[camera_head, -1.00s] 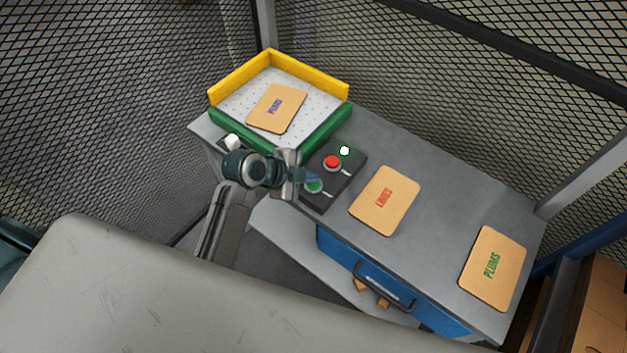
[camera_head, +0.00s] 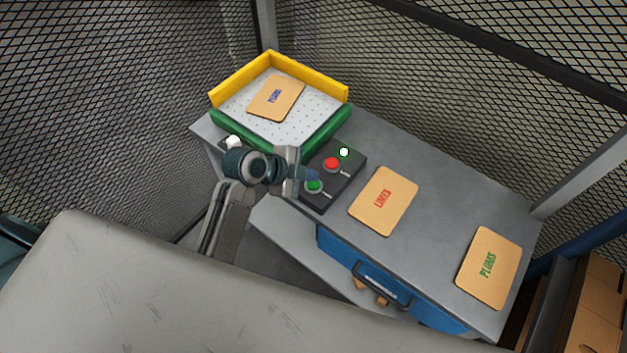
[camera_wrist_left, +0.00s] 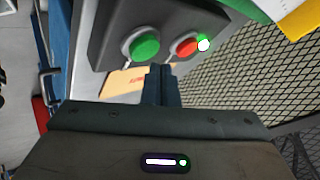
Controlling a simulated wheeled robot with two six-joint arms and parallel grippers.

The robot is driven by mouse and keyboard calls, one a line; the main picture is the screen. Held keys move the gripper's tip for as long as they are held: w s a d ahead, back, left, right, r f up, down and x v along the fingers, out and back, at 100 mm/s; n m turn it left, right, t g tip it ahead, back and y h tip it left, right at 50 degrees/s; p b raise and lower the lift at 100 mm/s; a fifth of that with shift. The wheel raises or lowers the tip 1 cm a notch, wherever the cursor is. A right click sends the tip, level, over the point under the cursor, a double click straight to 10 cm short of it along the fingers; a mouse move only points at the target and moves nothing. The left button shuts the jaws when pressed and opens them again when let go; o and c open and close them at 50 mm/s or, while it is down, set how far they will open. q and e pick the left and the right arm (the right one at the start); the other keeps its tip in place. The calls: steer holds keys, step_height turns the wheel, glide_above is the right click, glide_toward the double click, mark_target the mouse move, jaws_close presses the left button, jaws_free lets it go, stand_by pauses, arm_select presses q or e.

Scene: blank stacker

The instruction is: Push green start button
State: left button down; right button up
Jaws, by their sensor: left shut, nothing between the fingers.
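The green start button (camera_head: 314,186) sits on a dark control box (camera_head: 345,182) on the grey table. A red button (camera_head: 332,164) and a lit white-green lamp (camera_head: 344,152) are on the same box. My left gripper (camera_head: 312,174) is shut and empty, close above the box beside the green button. In the left wrist view the green button (camera_wrist_left: 144,46) is up and left of my shut fingertips (camera_wrist_left: 161,70), and the red button (camera_wrist_left: 184,46) is up and right. I cannot tell if the fingers touch the box. My right gripper is not in view.
A perforated tray with yellow (camera_head: 262,72) and green walls stands at the back left, with a card (camera_head: 276,98) in it. A blue drawer (camera_head: 340,262) is below; mesh fencing surrounds the table.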

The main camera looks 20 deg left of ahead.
mark_target(309, 185)
arm_select(q)
steer(key=shift+r+p, duration=2.4)
steer(key=shift+r, duration=0.2)
steer(key=shift+s+f, duration=0.1)
steer(key=s+a+f+n+g+y, duration=0.1)
steer(key=s+a+n+y, duration=0.1)
steer(key=s+a+n, duration=0.35)
steer(key=s+a+n+g+y, duration=0.1)
steer(key=s+a+n+y, duration=0.15)
steer(key=s+n, duration=0.5)
steer(key=s+a+f+n+g+y, duration=0.1)
steer(key=s+a+n+y, duration=0.25)
steer(key=s, duration=0.55)
step_height(309, 185, down, 32)
steer(key=a+g+b, duration=0.1)
steer(key=a+b, duration=0.2)
steer(key=b, duration=0.1)
steer(key=s+f+b, duration=0.1)
steer(key=s+f, duration=0.8)
steer(key=f, duration=0.2)
steer(key=s+a+f+g+b, duration=0.1)
steer(key=s+f, duration=0.9)
steer(key=f, duration=0.2)
steer(key=shift+s+f+n+h, duration=0.15)
steer(key=shift+f+n+h, duration=0.15)
steer(key=shift+n+h, duration=0.15)
